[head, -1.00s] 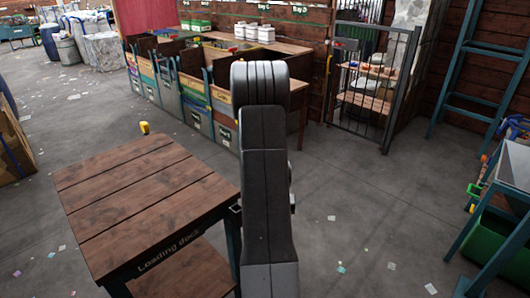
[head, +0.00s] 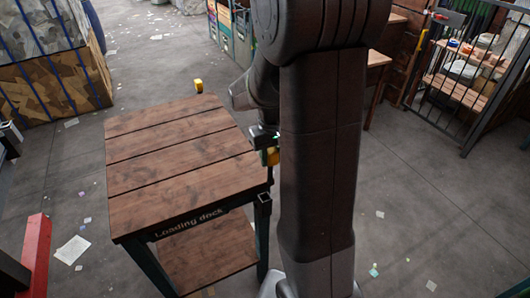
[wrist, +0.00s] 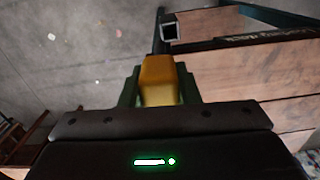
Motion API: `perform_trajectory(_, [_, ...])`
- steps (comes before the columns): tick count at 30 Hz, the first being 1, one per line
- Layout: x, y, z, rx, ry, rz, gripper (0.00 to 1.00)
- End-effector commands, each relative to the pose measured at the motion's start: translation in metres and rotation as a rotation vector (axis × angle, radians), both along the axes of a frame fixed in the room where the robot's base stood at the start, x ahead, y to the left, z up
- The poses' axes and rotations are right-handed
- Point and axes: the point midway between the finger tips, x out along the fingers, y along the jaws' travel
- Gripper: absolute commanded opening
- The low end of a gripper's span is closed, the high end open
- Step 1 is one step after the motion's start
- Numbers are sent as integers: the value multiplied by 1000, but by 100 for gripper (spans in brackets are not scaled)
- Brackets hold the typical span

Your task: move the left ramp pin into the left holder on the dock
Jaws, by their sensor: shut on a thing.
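My gripper (head: 267,145) is shut on the yellow handle of a ramp pin (head: 273,157) beside the dock's right edge. In the wrist view, the yellow handle (wrist: 158,78) sits between the green fingers of the gripper (wrist: 158,90), and a thin dark rod runs beyond it. A square, open-ended holder (wrist: 171,31) shows just right of the rod; I cannot tell whether they touch. In the head view, the holder (head: 263,198) is at the dock's near right corner, below the pin. The loading dock (head: 180,158) has a bare plank top.
Another yellow piece (head: 198,85) stands at the dock's far right corner. A red post (head: 36,255) is at lower left. A strapped cardboard bale (head: 62,85) stands at upper left. A barred gate (head: 470,85) is at upper right.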

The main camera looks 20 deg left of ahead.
Motion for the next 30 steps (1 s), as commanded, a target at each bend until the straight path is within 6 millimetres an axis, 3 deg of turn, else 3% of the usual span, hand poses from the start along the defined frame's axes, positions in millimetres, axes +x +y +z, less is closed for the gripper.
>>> perform_trajectory(4, [-16,10,13,1,-1,61,0])
perform_trajectory(10, [-19,12,11,0,0,73,0])
perform_trajectory(30, [-18,11,-45,1,-1,70,0])
